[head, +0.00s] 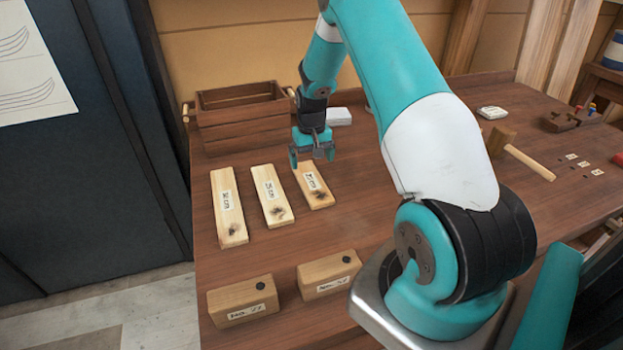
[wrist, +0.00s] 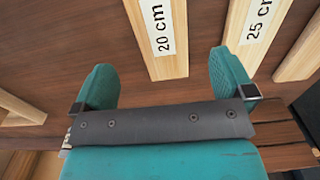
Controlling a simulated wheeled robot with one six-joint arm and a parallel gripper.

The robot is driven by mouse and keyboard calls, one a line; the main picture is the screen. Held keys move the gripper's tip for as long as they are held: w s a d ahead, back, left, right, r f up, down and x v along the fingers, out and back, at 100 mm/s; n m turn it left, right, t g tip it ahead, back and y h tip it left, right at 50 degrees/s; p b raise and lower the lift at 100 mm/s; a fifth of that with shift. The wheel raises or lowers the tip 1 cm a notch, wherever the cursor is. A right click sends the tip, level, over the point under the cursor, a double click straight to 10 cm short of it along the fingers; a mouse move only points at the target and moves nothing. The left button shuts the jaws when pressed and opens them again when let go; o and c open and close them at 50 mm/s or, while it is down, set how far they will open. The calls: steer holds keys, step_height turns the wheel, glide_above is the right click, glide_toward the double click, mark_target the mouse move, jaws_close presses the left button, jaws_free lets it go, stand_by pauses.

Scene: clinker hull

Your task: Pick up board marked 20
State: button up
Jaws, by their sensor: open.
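The board marked 20 cm (wrist: 160,40) lies flat on the table; in the head view it is the rightmost and shortest of three pale boards (head: 318,191). Its label is clear in the wrist view, and a dark smudge marks its near end. My gripper (head: 312,160) is open and points down over the far end of this board. In the wrist view the board's end shows between the two teal fingers of my gripper (wrist: 163,66), and nothing is held. I cannot tell the exact height of the fingertips above the board.
The board marked 25 cm (head: 271,196) lies left of it, also seen in the wrist view (wrist: 257,25). A longer board (head: 228,207) is further left. Two wooden blocks (head: 243,300) (head: 329,274) stand in front. A wooden crate (head: 240,130) is behind. A mallet (head: 525,157) lies right.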

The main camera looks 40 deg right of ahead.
mark_target(312, 181)
steer(key=shift+f+p, duration=1.8)
steer(key=shift+f, duration=2.1)
steer(key=c, duration=1)
steer(key=shift+r, duration=0.1)
